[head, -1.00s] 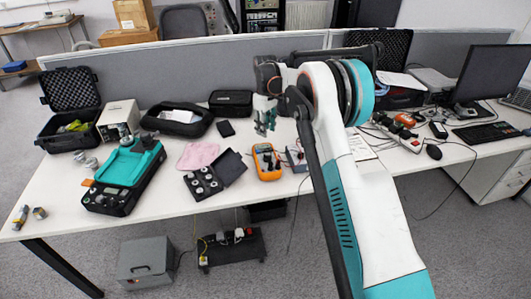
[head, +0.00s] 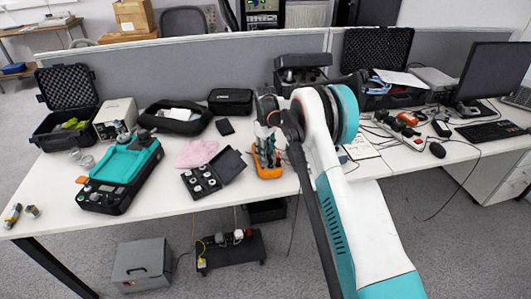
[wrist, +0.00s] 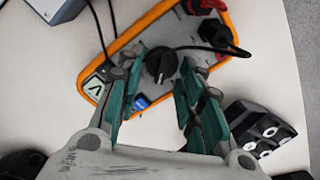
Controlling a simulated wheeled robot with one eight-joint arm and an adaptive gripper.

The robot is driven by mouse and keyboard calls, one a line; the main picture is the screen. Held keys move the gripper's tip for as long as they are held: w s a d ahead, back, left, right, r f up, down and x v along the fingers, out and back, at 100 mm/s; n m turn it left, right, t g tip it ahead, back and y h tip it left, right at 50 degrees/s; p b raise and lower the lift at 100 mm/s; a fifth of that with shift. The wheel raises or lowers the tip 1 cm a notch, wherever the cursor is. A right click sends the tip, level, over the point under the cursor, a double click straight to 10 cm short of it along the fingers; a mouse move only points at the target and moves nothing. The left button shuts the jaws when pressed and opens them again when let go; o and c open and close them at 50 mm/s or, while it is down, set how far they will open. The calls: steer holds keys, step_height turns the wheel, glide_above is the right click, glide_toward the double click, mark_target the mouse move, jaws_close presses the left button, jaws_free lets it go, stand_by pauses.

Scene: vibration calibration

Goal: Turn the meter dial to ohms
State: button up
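The meter (head: 269,173) is orange-rimmed and lies on the white table in the head view, partly hidden by my gripper (head: 265,154). In the wrist view the meter (wrist: 98,60) lies slanted, and its round black dial (wrist: 160,65) shows near the middle of its grey face. My gripper (wrist: 161,82) is open, with its teal fingers apart on the left and right of the dial, close above the meter. I cannot tell whether a fingertip touches the dial. The dial's markings are too small to read.
Black and red plugs with dark cables (wrist: 215,35) sit at the meter's far end, and a cable crosses close to the dial. A black case with weights (head: 203,180) stands left of the meter. A pink cloth (head: 197,153) lies behind that case.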

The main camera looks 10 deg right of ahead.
steer(key=c, duration=0.7)
steer(key=m, duration=0.3)
steer(key=shift+d+m+p, duration=0.15)
steer(key=shift+m+p, duration=0.15)
steer(key=shift+w+d+m, duration=0.1)
steer(key=shift+d+m, duration=0.05)
steer(key=shift+m, duration=1.85)
